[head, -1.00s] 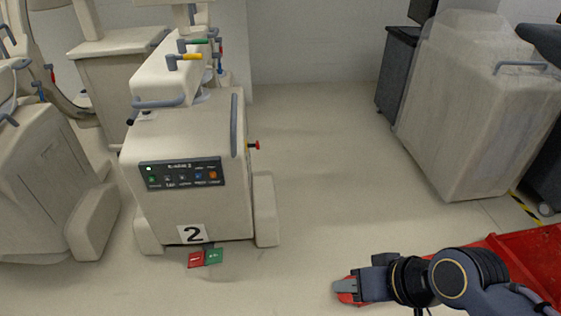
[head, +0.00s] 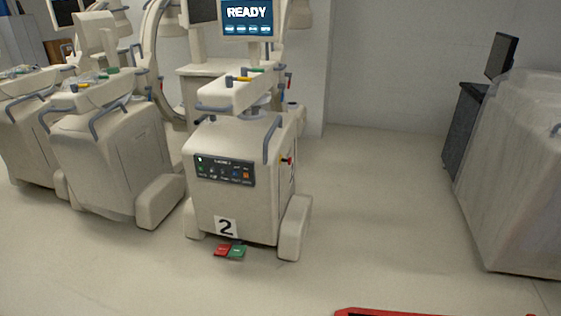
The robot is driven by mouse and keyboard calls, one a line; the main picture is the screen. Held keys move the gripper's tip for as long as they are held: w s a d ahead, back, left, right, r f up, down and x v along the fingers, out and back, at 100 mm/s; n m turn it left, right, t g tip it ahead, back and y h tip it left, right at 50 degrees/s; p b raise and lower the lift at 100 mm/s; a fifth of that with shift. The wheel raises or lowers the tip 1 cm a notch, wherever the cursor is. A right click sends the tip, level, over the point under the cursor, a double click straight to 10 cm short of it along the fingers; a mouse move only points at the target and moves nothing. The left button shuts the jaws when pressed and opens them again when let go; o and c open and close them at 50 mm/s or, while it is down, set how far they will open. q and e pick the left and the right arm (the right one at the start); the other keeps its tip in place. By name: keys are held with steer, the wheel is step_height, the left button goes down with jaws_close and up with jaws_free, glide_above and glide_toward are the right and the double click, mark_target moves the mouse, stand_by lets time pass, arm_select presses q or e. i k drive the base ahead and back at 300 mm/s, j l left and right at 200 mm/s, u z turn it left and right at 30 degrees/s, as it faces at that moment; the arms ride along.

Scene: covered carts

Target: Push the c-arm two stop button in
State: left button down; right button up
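The c-arm marked 2 (head: 240,205) stands upright on the floor, a little left of the middle in the head view. Its red stop button (head: 290,160) sticks out from its right side on a yellow base. Its front carries a dark control panel (head: 224,169) with small coloured buttons. A screen (head: 248,18) above it reads READY. No gripper touches the c-arm. Neither of my grippers shows in the head view now.
More c-arm carts (head: 110,160) stand close on its left. A covered cart (head: 515,170) and a dark cabinet (head: 463,130) stand at the right. Red and green pedals (head: 230,250) lie at the c-arm's foot. The floor (head: 375,225) to its right is clear. A red edge (head: 430,312) shows at the bottom.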

mark_target(289, 160)
steer(key=i+j+u, duration=0.15)
steer(key=i+j, duration=0.25)
steer(key=i+j+u, duration=0.15)
steer(key=i+j, duration=0.2)
steer(key=i, duration=0.25)
steer(key=i+l+u, duration=0.25)
steer(key=i+l, duration=0.5)
steer(key=i, duration=0.15)
